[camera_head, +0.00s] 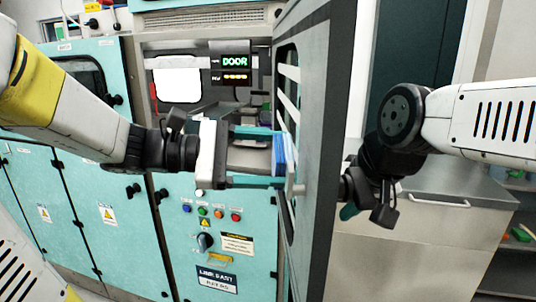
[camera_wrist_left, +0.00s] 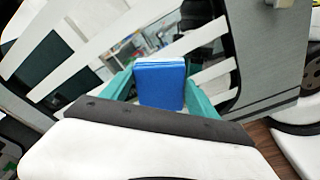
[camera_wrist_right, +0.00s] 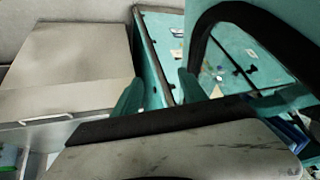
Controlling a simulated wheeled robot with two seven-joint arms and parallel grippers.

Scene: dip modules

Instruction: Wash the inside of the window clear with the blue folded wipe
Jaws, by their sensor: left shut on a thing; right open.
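The blue folded wipe (camera_head: 279,155) is shut between the teal fingers of my left gripper (camera_head: 268,157), at the inner side of the open door (camera_head: 327,110). In the left wrist view the wipe (camera_wrist_left: 161,86) stands in front of the door's window (camera_wrist_left: 90,62). White slanting bands lie across this window, with clearer gaps between them. I cannot tell whether the wipe touches the glass. My right gripper (camera_wrist_right: 162,90) is open and empty. In the head view it is right of the door, with its fingers mostly hidden by the wrist.
The teal cabinet (camera_head: 240,270) has buttons and a knob below its open bay. A display (camera_head: 236,61) reads DOOR. A grey counter (camera_head: 440,186) stands at the right. The door's dark frame (camera_wrist_right: 200,35) is close to the right gripper's fingers in the right wrist view.

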